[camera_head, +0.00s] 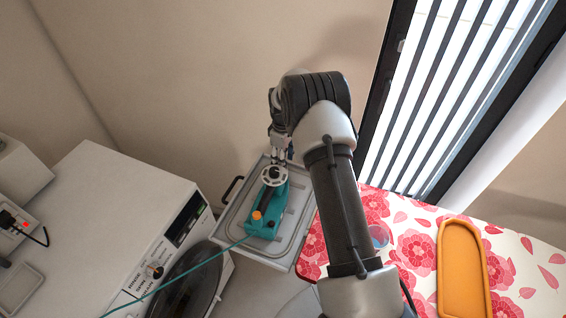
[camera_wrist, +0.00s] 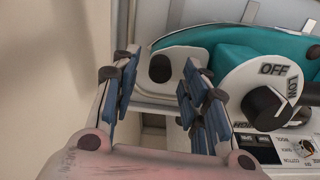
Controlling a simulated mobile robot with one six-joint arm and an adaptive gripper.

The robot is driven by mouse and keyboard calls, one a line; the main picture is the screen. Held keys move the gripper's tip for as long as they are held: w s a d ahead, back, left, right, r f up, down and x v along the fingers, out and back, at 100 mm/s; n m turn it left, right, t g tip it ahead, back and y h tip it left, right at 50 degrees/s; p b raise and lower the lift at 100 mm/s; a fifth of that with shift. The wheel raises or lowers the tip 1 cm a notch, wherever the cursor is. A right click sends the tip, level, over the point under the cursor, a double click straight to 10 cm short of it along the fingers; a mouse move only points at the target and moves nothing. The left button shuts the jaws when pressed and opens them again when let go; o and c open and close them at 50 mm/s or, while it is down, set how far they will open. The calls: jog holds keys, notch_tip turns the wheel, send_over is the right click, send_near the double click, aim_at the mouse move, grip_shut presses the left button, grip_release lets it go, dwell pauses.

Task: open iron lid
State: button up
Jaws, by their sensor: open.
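A teal iron (camera_head: 266,213) sits on a grey tray, with a white round dial (camera_head: 274,176) on its far end and an orange knob (camera_head: 257,215) nearer. In the wrist view, the iron (camera_wrist: 220,60) shows at upper right with the dial (camera_wrist: 268,95), marked OFF and LOW. A white tab with a dark round spot (camera_wrist: 160,68) sticks out from its left side; it looks like part of the lid, though I cannot be sure. My gripper (camera_wrist: 158,92) is open, its blue-padded fingers either side of the tab in the picture. I cannot tell whether they touch it.
The grey tray (camera_head: 229,226) stands between a white washing machine (camera_head: 110,220) and a floral ironing board (camera_head: 400,215). A teal cord (camera_head: 175,287) runs left from the iron. An orange tray (camera_head: 461,270) lies on the board. The wall is close behind.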

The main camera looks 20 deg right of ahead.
jog(key=shift+f, duration=0.65)
jog(key=shift+c, duration=0.5)
grip_shut()
